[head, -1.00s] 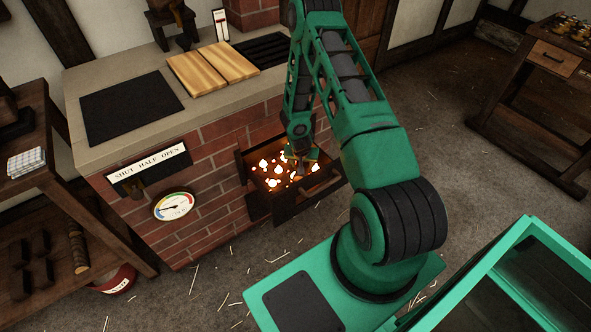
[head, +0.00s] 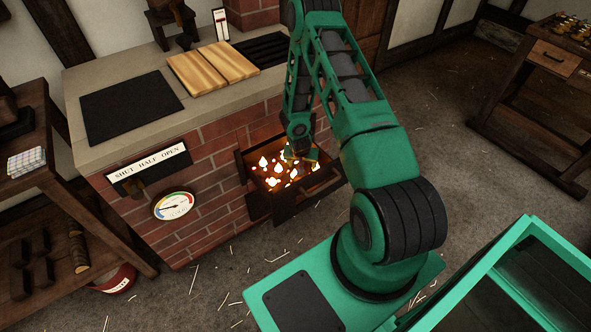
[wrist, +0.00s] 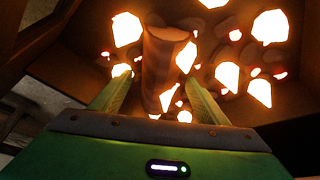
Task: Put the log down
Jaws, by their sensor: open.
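The log (wrist: 165,62) lies among glowing coals in the wrist view, a brownish cylinder with its paler end away from me. My gripper (wrist: 158,92) is open, with one green finger on each side of the log's near part and a gap showing at both sides. In the head view my gripper (head: 301,153) is low over the pulled-out fire drawer (head: 309,197), which holds the flaming coals (head: 273,172). The log cannot be made out clearly there, behind my gripper.
The brick stove (head: 205,195) carries a dial gauge (head: 173,205), a SHUT/HALF/OPEN plate (head: 148,168) and wooden boards (head: 213,67) on top. A shelf (head: 20,215) at left holds dark blocks and another log (head: 78,250). A table (head: 545,95) stands far right. Straw-strewn floor (head: 450,150) is open between.

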